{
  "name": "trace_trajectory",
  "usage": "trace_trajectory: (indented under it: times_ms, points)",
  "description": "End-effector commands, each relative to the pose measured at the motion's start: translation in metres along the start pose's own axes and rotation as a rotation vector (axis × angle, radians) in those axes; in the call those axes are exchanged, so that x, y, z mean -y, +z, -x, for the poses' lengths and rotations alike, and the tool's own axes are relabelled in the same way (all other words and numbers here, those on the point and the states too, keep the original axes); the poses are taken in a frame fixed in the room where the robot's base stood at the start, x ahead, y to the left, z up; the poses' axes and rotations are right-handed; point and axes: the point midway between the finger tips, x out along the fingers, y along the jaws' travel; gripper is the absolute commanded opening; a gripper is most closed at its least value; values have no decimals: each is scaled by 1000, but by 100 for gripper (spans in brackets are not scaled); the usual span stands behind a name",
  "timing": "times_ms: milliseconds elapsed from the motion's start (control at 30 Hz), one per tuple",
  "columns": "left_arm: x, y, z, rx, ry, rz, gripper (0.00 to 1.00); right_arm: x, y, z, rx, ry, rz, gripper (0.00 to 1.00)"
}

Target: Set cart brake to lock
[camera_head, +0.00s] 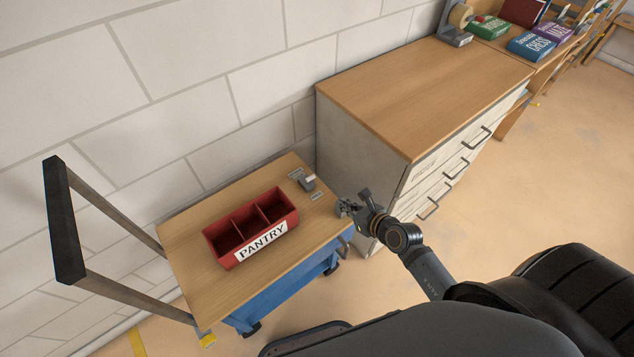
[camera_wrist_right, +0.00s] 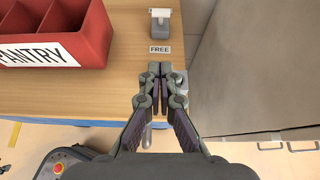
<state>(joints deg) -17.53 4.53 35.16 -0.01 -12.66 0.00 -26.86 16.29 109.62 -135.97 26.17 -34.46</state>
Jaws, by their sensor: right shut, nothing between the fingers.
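The cart (camera_head: 185,235) has a wooden top and stands against the wall. Its brake (camera_head: 307,182) is a small grey block with a light lever at the cart's right end, and it also shows in the right wrist view (camera_wrist_right: 160,24). A "FREE" label (camera_wrist_right: 160,49) lies on the near side of the brake; another small label (camera_head: 296,173) lies on its far side, too small to read. My right gripper (camera_head: 345,207) is shut and empty over the cart's right edge, apart from the brake. In the right wrist view its fingertips (camera_wrist_right: 160,68) point toward the "FREE" label. My left gripper is not in view.
A red divided bin (camera_head: 250,225) marked "PANTRY" sits on the cart, left of the brake. A drawer cabinet (camera_head: 420,80) stands close to the cart's right end. The cart's push handle (camera_head: 62,220) rises at the left. Open floor (camera_head: 560,170) lies to the right.

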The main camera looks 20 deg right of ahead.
Motion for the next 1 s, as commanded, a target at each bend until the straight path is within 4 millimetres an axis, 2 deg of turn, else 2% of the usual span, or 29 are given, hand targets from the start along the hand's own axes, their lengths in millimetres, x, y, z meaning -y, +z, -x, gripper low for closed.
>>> trace_trajectory:
  times_ms: [167, 600, 700, 1000]
  points:
    - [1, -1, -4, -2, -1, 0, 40, 1, -1, -13, 3, -2, -5, 0]
    - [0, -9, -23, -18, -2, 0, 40, 0, -1, -105, 3, 1, -5, 0]
    - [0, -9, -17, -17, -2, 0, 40, 0, 16, -114, 4, 0, -3, 0]
    - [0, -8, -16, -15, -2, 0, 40, 0, 29, -129, 1, 0, -4, 0]
